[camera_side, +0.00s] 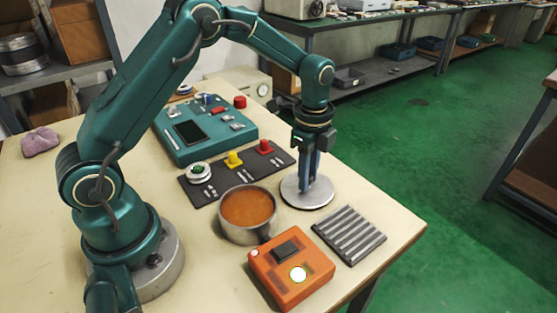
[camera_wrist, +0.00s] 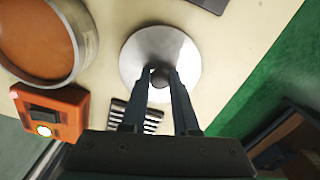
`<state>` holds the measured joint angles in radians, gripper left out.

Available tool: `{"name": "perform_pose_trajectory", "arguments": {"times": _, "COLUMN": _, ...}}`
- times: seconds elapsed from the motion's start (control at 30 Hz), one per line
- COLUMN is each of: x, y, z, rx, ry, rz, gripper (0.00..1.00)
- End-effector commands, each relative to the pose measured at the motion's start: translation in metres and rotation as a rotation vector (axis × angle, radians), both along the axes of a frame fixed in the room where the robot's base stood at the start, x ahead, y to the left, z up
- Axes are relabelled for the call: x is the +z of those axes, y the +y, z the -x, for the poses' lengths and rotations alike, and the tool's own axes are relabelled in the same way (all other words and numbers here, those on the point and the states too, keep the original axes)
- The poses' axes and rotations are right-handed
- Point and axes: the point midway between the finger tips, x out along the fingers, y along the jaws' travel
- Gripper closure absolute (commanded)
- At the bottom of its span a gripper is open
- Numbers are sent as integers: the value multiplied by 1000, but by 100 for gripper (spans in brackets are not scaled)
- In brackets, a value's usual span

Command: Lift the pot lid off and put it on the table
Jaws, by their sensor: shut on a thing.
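The pot lid (camera_side: 307,194) is a flat silver disc with a dark knob. It is at the table's right side, just right of the pot, and looks to be resting on the table or very close to it. My gripper (camera_side: 308,182) points straight down over its middle and is shut on the lid's knob; the wrist view shows the fingertips at the knob, with the lid (camera_wrist: 160,50) around them. The pot (camera_side: 248,215) is uncovered and holds an orange-brown filling; it also shows in the wrist view (camera_wrist: 72,68).
An orange device (camera_side: 290,272) stands in front of the pot, and a ribbed dark plate (camera_side: 349,235) lies right of it. A dark panel with knobs (camera_side: 237,172) and a teal console (camera_side: 205,128) are behind. The table's right edge is near the lid.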

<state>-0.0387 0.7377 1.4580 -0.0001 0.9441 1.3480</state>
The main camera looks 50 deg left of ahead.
Motion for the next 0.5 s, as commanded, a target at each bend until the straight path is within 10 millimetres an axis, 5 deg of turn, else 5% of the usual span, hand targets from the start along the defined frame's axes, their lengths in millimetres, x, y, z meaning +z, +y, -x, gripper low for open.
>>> {"name": "perform_pose_trajectory", "arguments": {"times": 0.27, "x": -1, "y": 0, "z": 0, "rx": 0, "ry": 0, "rz": 0, "gripper": 100}}
{"name": "perform_pose_trajectory", "arguments": {"times": 0.3, "x": -1, "y": 0, "z": 0, "rx": 0, "ry": 0, "rz": 0, "gripper": 68}}
{"name": "perform_pose_trajectory", "arguments": {"times": 0.37, "x": -1, "y": 0, "z": 0, "rx": 0, "ry": 0, "rz": 0, "gripper": 45}}
{"name": "perform_pose_trajectory", "arguments": {"times": 0.4, "x": -1, "y": 0, "z": 0, "rx": 0, "ry": 0, "rz": 0, "gripper": 37}}
{"name": "perform_pose_trajectory", "arguments": {"times": 0.5, "x": -1, "y": 0, "z": 0, "rx": 0, "ry": 0, "rz": 0, "gripper": 37}}
